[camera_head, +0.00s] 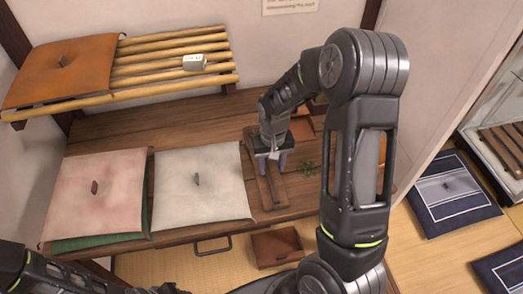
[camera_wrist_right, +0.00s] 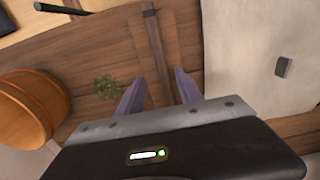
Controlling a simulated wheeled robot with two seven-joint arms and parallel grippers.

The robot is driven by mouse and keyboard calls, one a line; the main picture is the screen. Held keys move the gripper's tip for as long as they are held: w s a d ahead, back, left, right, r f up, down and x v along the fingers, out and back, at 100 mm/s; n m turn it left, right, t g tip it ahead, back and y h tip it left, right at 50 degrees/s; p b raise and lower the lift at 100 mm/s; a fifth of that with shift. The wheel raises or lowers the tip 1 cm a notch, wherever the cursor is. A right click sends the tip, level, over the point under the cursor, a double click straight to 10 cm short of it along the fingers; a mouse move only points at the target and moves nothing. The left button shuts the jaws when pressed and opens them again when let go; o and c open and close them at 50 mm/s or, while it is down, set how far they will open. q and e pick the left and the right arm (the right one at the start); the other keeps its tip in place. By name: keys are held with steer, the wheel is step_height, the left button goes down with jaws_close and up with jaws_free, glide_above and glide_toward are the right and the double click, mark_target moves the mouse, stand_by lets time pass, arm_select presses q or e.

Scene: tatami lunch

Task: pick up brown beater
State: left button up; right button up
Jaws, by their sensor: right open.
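What looks like the brown beater (camera_head: 268,188) is a long, flat dark-brown wooden piece lying on the wooden bench top, right of the white cushion. My right gripper (camera_head: 272,163) points down over its far part in the head view. In the right wrist view the beater (camera_wrist_right: 153,38) runs as a narrow strip with a small crosspiece, its near part between the purple fingers of my right gripper (camera_wrist_right: 158,92). The gripper is open; I see no contact with the beater. Its far end is partly hidden by the gripper. My left gripper is out of view.
A white cushion (camera_head: 200,190) and a pink cushion (camera_head: 95,195) lie left on the bench (camera_head: 185,132). A green sprig (camera_head: 309,168) is right of the beater. A round wooden tub (camera_wrist_right: 28,108) shows in the wrist view. A slatted shelf (camera_head: 170,62) hangs behind.

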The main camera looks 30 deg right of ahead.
mark_target(270, 177)
steer(key=shift+f, duration=0.1)
steer(key=f, duration=0.2)
steer(key=f+p, duration=0.1)
steer(key=f, duration=0.2)
steer(key=shift+w+a, duration=0.15)
steer(key=shift+w, duration=0.05)
steer(key=shift+c, duration=0.3)
jaws_close()
stand_by(0.5)
